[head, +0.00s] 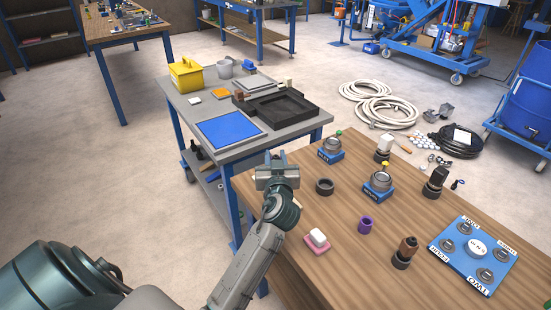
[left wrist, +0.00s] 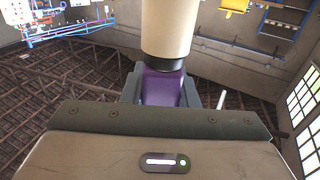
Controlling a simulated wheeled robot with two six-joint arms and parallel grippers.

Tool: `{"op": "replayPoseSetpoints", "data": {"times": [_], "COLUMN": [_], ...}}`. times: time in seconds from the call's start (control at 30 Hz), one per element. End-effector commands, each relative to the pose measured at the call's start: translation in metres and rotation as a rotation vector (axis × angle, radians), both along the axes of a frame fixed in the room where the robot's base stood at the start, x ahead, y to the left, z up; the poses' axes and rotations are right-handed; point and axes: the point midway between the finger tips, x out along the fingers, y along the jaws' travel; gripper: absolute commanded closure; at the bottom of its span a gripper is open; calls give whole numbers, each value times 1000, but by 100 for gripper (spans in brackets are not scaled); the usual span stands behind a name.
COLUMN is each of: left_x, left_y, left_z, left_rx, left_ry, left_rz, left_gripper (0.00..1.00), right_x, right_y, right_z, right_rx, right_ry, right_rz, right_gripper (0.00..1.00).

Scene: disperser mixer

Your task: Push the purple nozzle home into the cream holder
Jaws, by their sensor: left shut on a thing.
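My left gripper (head: 277,168) is over the near left edge of the wooden table in the head view. In the left wrist view its jaws (left wrist: 162,88) are shut on the purple nozzle (left wrist: 162,90). A cream cylinder, the holder (left wrist: 167,25), stands straight in line above the nozzle, with a black band (left wrist: 164,63) between them. The parts look in line and touching; how deep the nozzle sits is hidden. In the head view the gripper hides the nozzle. My right gripper is not in view.
The wooden table (head: 335,262) holds a purple ring (head: 366,225), a dark ring (head: 324,187), a white block on a pink base (head: 317,238), blue-based devices (head: 379,183) and a blue panel (head: 472,252). A grey cart (head: 205,110) with a blue mat (head: 230,129) stands behind.

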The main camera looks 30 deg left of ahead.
Motion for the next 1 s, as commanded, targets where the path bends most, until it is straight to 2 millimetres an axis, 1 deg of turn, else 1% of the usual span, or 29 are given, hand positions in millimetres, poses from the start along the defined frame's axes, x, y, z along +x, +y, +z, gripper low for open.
{"op": "replayPoseSetpoints", "data": {"times": [0.03,0.3,0.33,0.43,0.47,0.8,0.87,1.0], "left_x": [0,0,0,0,0,-3,-7,-26], "left_y": [0,0,0,0,0,-2,-6,-20], "left_z": [-3,-4,-4,-4,-4,-4,-5,-7], "left_rx": [-1,-2,-2,-2,-2,-2,-3,-7], "left_ry": [2,5,5,5,4,3,3,2], "left_rz": [0,0,0,0,0,0,-1,0], "left_gripper": [96,96,71,52,48,48,48,48], "right_x": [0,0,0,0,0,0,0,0], "right_y": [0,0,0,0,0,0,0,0], "right_z": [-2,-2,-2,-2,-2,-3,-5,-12], "right_rx": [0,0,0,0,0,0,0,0], "right_ry": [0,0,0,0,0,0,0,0], "right_rz": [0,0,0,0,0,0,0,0], "right_gripper": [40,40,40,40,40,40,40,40]}}
